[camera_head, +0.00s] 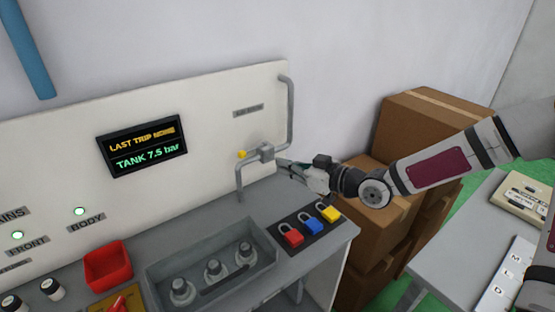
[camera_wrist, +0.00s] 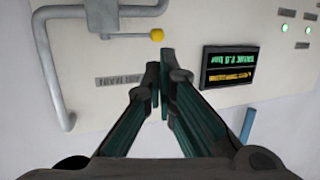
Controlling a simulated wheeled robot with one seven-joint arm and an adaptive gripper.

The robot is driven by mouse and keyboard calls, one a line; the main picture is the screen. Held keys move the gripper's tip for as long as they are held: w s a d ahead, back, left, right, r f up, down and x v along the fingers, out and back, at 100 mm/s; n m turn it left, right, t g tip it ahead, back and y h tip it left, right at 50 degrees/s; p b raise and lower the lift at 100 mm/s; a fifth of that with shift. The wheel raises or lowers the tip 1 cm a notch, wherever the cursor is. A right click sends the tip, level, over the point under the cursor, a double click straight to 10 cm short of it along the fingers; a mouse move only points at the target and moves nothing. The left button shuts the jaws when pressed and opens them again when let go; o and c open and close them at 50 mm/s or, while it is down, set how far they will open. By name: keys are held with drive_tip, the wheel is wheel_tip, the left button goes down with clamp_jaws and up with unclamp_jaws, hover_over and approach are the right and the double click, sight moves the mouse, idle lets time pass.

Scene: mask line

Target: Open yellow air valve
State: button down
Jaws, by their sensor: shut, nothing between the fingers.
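The air valve is a grey body (camera_head: 266,152) on a bent grey pipe against the white panel. Its short lever ends in a yellow ball knob (camera_head: 242,154), to the left of the body. In the wrist view, which appears upside down, the yellow knob (camera_wrist: 157,35) ends a thin lever lying about level, beside the valve body (camera_wrist: 103,17). My gripper (camera_head: 284,166) is just right of the valve in the head view. In the wrist view my gripper's fingertips (camera_wrist: 165,72) are together and empty, near the knob in the picture; contact cannot be told.
The grey pipe (camera_head: 290,110) rises right of the valve. A dark display (camera_head: 148,146) reads "TANK 7.5 bar". Below are red, blue and yellow padlocks (camera_head: 311,226), a grey tray (camera_head: 160,272) and a red bin (camera_head: 107,265). Cardboard boxes (camera_head: 420,120) stand behind my arm.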

sight(242, 155)
drive_tip(key=x, duration=1.2)
drive_tip(key=shift+w+a+p, duration=0.15)
drive_tip(key=shift+p, duration=0.25)
drive_tip(key=shift+b+x, duration=0.6)
drive_tip(key=shift+x, duration=0.35)
drive_tip(key=shift+r, duration=0.1)
drive_tip(key=shift+a, duration=0.1)
